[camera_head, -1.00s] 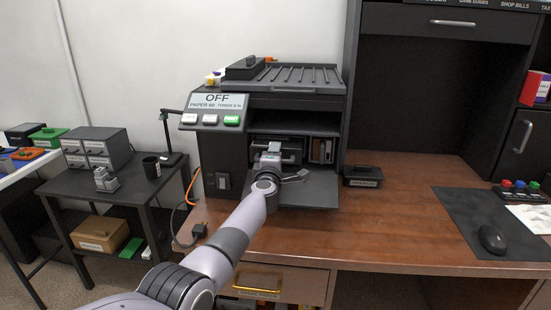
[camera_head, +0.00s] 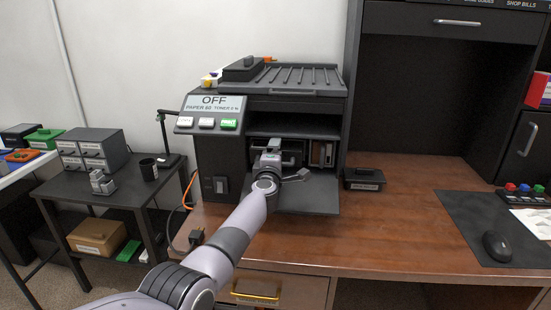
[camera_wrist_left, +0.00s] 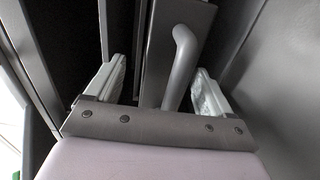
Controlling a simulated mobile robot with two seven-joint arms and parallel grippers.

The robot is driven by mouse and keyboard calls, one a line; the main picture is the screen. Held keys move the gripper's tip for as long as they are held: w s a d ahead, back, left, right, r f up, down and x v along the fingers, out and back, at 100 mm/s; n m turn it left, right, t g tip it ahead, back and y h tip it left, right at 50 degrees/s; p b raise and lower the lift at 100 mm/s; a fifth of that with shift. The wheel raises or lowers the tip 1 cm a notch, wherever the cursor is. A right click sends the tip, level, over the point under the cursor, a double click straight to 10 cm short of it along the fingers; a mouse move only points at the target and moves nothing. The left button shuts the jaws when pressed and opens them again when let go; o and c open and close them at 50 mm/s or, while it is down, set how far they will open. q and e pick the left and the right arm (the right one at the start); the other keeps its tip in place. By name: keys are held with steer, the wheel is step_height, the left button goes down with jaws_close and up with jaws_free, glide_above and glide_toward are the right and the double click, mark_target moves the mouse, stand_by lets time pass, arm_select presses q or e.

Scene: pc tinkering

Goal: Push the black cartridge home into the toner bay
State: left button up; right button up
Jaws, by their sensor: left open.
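The dark printer (camera_head: 218,155) stands on the desk with its front open and its flap (camera_head: 315,198) lowered. The toner bay (camera_head: 292,150) is the opening behind my left gripper (camera_head: 268,150), which partly hides it. In the left wrist view a dark block, apparently the black cartridge (camera_wrist_left: 157,50), has a curved grey handle (camera_wrist_left: 184,62). The open fingers of my left gripper (camera_wrist_left: 155,88) stand on either side of the block and handle, with gaps showing. How deep the cartridge sits is hidden. My right gripper is not in view.
A labelled black box (camera_head: 364,179) sits on the desk right of the flap. Another black box (camera_head: 243,70) lies on top of the printer. Brown desktop (camera_head: 395,215) is clear to the right, up to a dark mat (camera_head: 465,225). A plug (camera_head: 197,237) lies at the front left.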

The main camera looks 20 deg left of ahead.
arm_select(q)
steer(key=shift+s, duration=0.1)
steer(key=shift+o, duration=0.4)
steer(key=shift+f, duration=0.2)
steer(key=shift+f, duration=0.15)
